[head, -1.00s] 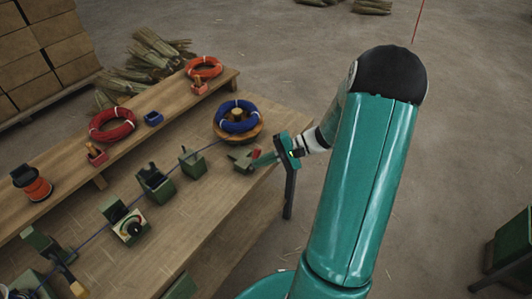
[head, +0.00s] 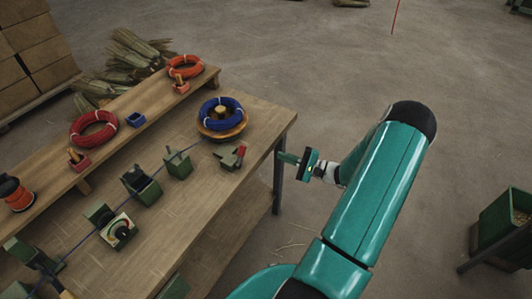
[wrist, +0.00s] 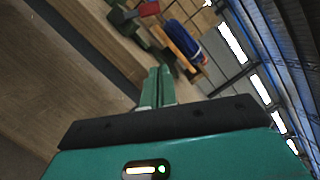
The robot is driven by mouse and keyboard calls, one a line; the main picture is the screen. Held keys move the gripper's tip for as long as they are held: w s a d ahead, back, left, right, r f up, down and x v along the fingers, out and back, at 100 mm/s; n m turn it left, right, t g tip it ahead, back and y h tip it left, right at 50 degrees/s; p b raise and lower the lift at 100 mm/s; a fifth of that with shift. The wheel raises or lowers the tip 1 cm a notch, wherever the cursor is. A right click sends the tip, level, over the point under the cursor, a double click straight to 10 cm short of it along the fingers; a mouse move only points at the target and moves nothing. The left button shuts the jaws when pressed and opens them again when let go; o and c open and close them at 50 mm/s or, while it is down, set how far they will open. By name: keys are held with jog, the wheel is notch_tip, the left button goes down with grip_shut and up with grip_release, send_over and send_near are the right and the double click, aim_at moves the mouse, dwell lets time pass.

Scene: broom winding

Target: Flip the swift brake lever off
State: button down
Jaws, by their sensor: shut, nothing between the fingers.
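The swift (head: 240,126) is a round wooden turntable at the bench's right end, with a blue coil (head: 209,107) around its wooden hub. Beside it, nearer the bench's front edge, sits the brake, a small green block (head: 227,158) with a red-ended lever (head: 241,151). The red end also shows at the top of the wrist view (wrist: 149,8); I cannot tell the lever's exact setting. My gripper (head: 282,157) is shut and empty, just off the bench's right end, apart from the lever. In the wrist view its fingers (wrist: 157,84) are together.
The wooden bench (head: 200,205) carries green stations along a blue strand, including an open green box (head: 141,188) and a dial unit (head: 118,232). Red coils (head: 94,129) lie on the raised shelf. A green bin (head: 505,220) stands at right.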

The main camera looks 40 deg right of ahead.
aim_at(260, 156)
jog(key=x, duration=0.9)
jog(key=shift+w+a, duration=0.1)
jog(key=shift+a, duration=0.1)
jog(key=a+r, duration=0.2)
jog(key=a, duration=0.1)
jog(key=shift+s, duration=0.4)
jog(key=shift+s+a, duration=0.1)
jog(key=shift+a, duration=0.05)
